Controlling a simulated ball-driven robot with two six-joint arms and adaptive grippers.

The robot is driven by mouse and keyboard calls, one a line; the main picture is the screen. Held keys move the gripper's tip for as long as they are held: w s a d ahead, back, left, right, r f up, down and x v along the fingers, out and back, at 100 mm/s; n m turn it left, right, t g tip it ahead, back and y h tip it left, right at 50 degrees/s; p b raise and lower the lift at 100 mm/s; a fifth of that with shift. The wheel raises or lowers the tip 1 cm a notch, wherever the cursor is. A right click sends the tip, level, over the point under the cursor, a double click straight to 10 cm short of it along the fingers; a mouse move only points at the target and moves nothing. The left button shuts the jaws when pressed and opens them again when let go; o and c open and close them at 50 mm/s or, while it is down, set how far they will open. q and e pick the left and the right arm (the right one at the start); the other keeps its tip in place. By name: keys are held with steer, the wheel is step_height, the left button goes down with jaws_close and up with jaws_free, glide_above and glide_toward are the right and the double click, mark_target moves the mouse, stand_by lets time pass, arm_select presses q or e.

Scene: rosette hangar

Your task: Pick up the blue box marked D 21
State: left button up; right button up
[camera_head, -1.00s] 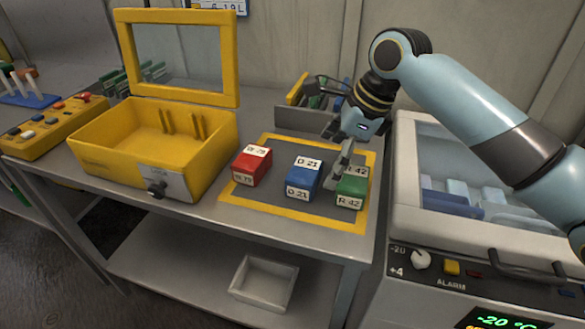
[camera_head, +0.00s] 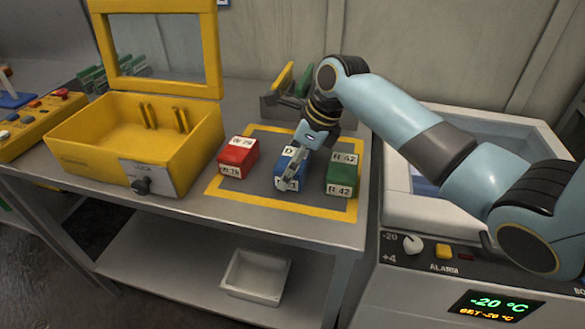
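The blue box (camera_head: 283,163) sits on the grey mat with a yellow border (camera_head: 235,195), between a red box marked W 79 (camera_head: 237,158) and a green box marked R 42 (camera_head: 342,175). My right gripper (camera_head: 292,172) comes down from the upper right over the blue box and hides much of its label; a D shows on top and a 1 on the front. A grey finger lies across the box's top and front in the picture. I cannot tell whether the fingers touch it or how far apart they are. My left gripper is not in view.
An open yellow case (camera_head: 95,165) with a windowed lid stands left of the mat. A grey bin (camera_head: 285,108) is behind the mat. A freezer unit (camera_head: 405,215) stands to the right. A white tray (camera_head: 256,275) lies on the lower shelf.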

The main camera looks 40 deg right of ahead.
steer(key=shift+f, duration=0.1)
steer(key=c, duration=1)
steer(key=shift+c, duration=0.2)
